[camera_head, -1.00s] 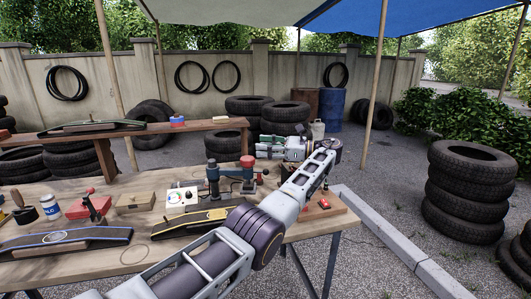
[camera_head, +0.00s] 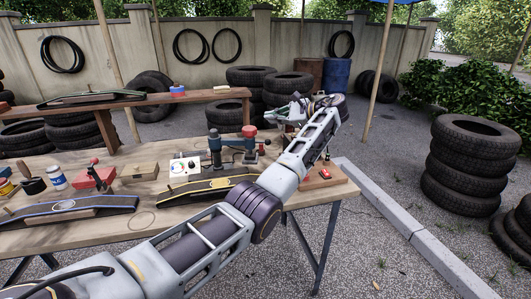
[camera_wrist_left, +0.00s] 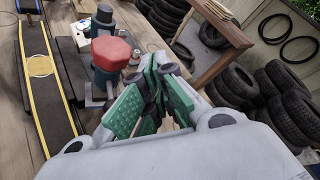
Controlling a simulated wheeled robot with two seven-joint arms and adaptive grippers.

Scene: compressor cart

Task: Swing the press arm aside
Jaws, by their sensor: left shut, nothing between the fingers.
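The press stands on the workbench in the head view, with a dark blue column (camera_head: 215,150) and an arm ending in a red knob (camera_head: 249,131). In the left wrist view the red knob (camera_wrist_left: 110,52) is left of the fingers, with the dark column behind it. My left gripper (camera_head: 279,113) is right of and beyond the press in the head view, apart from the knob there. Its green-padded fingers (camera_wrist_left: 153,85) are shut and empty. Whether they touch the press arm is unclear. My right gripper is not in view.
On the bench (camera_head: 115,235) are a white control box (camera_head: 185,168), a wooden box (camera_head: 138,172), a yellow-edged black strip (camera_head: 205,187) and a red item (camera_head: 324,173) near the right end. A back bench (camera_head: 215,96) and tyre stacks (camera_head: 288,88) stand behind.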

